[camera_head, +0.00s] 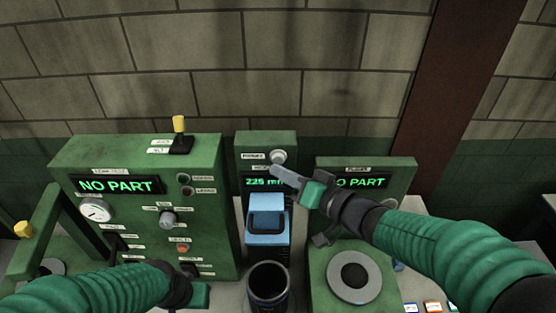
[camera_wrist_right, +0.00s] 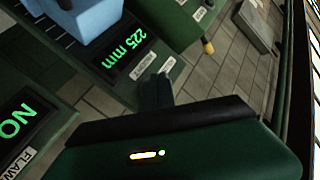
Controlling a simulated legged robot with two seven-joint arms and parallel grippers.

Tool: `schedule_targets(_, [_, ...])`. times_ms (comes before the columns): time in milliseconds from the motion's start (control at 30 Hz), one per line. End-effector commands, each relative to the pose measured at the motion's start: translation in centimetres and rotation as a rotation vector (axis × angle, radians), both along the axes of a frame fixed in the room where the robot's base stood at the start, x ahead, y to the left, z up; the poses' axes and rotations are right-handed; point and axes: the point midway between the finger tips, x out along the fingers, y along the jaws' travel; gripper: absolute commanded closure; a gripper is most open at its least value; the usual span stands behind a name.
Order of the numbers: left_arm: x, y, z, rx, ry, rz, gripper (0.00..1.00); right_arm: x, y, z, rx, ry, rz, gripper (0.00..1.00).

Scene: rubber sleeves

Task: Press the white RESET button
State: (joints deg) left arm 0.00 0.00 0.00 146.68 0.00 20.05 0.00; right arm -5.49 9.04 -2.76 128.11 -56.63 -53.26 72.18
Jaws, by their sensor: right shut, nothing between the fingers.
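A round white button (camera_head: 278,157) sits on the upper face of the narrow green middle panel (camera_head: 285,140), above its green "225 mm" display (camera_head: 258,182). Small labels beside it are too small to read surely. My right gripper (camera_head: 273,171) is shut and empty, its tip just below the button in the head view; I cannot tell whether they touch. In the wrist view the shut fingers (camera_wrist_right: 155,92) point at the panel beside the "225 mm" display (camera_wrist_right: 128,50), and no button is visible there. My left gripper (camera_head: 198,294) is low at the front; its jaws are unclear.
A larger green panel (camera_head: 150,150) with a "NO PART" display, gauge, knobs and a yellow-tipped lever (camera_head: 179,125) stands left. A blue block (camera_head: 267,222) and a dark cylinder (camera_head: 268,283) are below the middle panel. A green station with a round disc (camera_head: 354,277) stands right.

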Motion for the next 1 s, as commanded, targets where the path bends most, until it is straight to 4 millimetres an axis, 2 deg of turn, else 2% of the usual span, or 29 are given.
schedule_targets(333, [0.0, 0.0, 0.9, 0.000, 0.000, 0.000, 0.64, 0.6, 0.0, 0.3, -0.001, 0.001, 0.001, 1.00])
schedule_targets(1000, [0.0, 0.0, 1.0, 0.000, 0.000, 0.000, 0.64, 1.1, 0.0, 0.2, -0.001, -0.001, 0.000, 1.00])
